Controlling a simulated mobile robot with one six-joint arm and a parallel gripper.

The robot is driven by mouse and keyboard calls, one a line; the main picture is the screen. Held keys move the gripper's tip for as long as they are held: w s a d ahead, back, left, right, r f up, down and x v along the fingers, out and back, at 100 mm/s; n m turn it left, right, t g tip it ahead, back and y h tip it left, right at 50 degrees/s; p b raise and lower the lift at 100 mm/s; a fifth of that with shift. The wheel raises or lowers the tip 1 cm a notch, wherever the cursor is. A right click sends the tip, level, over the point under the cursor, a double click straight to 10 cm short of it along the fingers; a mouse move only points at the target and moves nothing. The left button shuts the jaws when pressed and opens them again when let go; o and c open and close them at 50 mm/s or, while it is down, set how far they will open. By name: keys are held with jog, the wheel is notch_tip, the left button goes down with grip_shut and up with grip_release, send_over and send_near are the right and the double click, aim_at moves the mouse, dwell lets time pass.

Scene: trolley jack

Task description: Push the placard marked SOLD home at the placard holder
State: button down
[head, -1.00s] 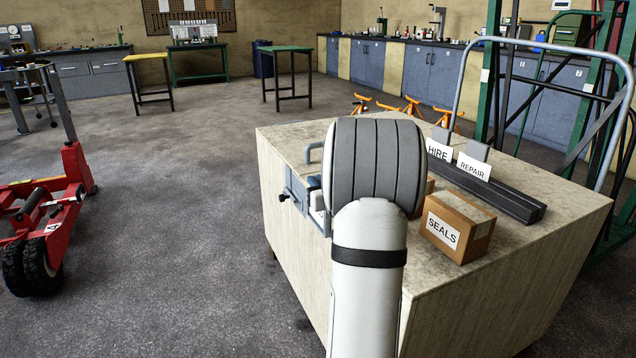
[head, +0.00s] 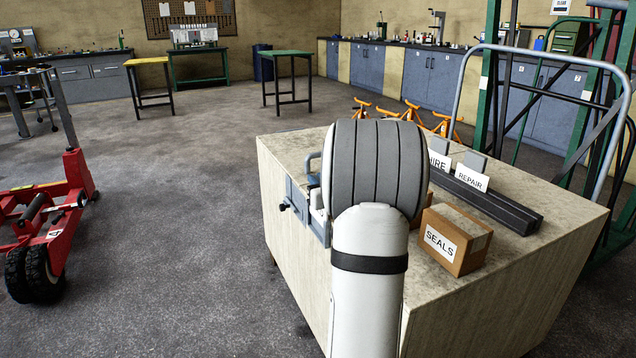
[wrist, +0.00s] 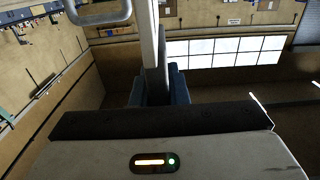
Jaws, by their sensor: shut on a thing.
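My gripper (wrist: 160,92) shows in the wrist view, with its two blue-grey fingers shut on a thin, pale plate (wrist: 152,40) seen nearly edge-on. This looks like the placard, but its face is turned away and no SOLD lettering shows. In the head view my own arm hides the gripper and what it holds. The placard holder looks to be the long dark rail (head: 500,203) on top of the pale cabinet. Placards marked HIRE (head: 438,160) and REPAIR (head: 471,178) stand at it, HIRE partly covered by my arm. Any contact between plate and rail is hidden.
A cardboard box marked SEALS (head: 455,240) sits on the cabinet top (head: 540,235), right of my arm and before the rail. A blue-grey vise-like fitting (head: 306,212) is on the cabinet's left edge. A red trolley jack (head: 50,225) stands left. Floor between is clear.

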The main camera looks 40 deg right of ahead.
jog(key=shift+r+p, duration=1.35)
jog(key=shift+r, duration=0.75)
jog(key=shift+f+b, duration=3.6)
jog(key=shift+f, duration=0.7)
jog(key=c, duration=1.3)
grip_release()
jog(key=shift+c, duration=0.2)
jog(key=p+v, duration=0.2)
jog(key=v, duration=0.5)
jog(key=shift+s+a, duration=0.15)
jog(key=shift+s, duration=0.25)
